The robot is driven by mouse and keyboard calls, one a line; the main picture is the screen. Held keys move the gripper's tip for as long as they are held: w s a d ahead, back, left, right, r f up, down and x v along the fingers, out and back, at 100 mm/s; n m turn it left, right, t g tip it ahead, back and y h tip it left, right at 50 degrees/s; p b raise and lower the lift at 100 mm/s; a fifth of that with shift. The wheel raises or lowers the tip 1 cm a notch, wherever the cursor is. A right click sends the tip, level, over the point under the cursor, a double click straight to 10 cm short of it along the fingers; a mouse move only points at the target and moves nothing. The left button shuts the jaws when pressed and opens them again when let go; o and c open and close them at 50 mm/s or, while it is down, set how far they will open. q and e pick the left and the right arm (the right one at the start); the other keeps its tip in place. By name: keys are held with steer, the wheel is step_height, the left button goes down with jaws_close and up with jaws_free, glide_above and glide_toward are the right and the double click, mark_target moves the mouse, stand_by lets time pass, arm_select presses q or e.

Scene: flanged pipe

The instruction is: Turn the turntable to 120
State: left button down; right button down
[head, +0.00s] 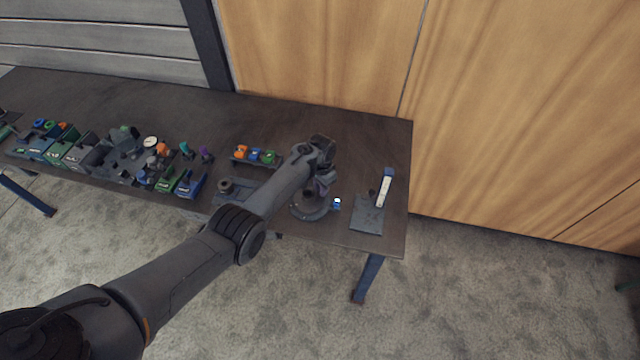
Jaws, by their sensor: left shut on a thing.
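The turntable (311,210) is a dark round disc on the table near its front edge, with a small blue-and-white display (337,203) at its right side. My left arm comes in from the lower left and reaches over the table to it. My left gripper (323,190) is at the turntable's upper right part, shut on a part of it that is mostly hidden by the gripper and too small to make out. The number on the display cannot be read. My right gripper is not in view.
A grey plate with a white-and-blue upright piece (384,190) stands to the right. Small orange, blue and green items sit on a rack (257,156) behind the arm. Several bins (189,187) and parts crowd the table's left. The back right of the table (370,140) is clear.

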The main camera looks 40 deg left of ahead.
mark_target(319, 207)
arm_select(q)
steer(key=shift+s+d+m+p, duration=0.2)
steer(key=shift+d+m+p, duration=0.15)
steer(key=shift+m, duration=0.5)
steer(key=shift+s+d+m+p, duration=0.2)
steer(key=shift+m+p, duration=0.25)
steer(key=shift+m, duration=0.4)
steer(key=shift+s+d+r+m+p, duration=0.15)
steer(key=shift+m+p, duration=0.1)
steer(key=shift+m, duration=0.3)
steer(key=shift+s+d+f+m+p, duration=0.1)
steer(key=shift+s+m+p, duration=0.15)
steer(key=shift+m, duration=0.35)
steer(key=shift+s+d+r+m+p, duration=0.15)
steer(key=shift+m+p, duration=0.1)
steer(key=shift+m, duration=0.3)
steer(key=shift+s+d+f+m+p, duration=0.15)
steer(key=shift+s+m+p, duration=0.25)
steer(key=shift+m, duration=0.65)
steer(key=shift+s+d+m+p, duration=0.1)
steer(key=shift+s+m+p, duration=0.25)
steer(key=shift+m, duration=0.7)
steer(key=shift+s+m, duration=0.45)
steer(key=shift+m, duration=0.75)
steer(key=shift+p, duration=0.3)
steer(key=shift+s+m, duration=0.1)
steer(key=shift+m, duration=0.2)
steer(key=c, duration=1.1)
jaws_free()
steer(key=shift+o, duration=0.2)
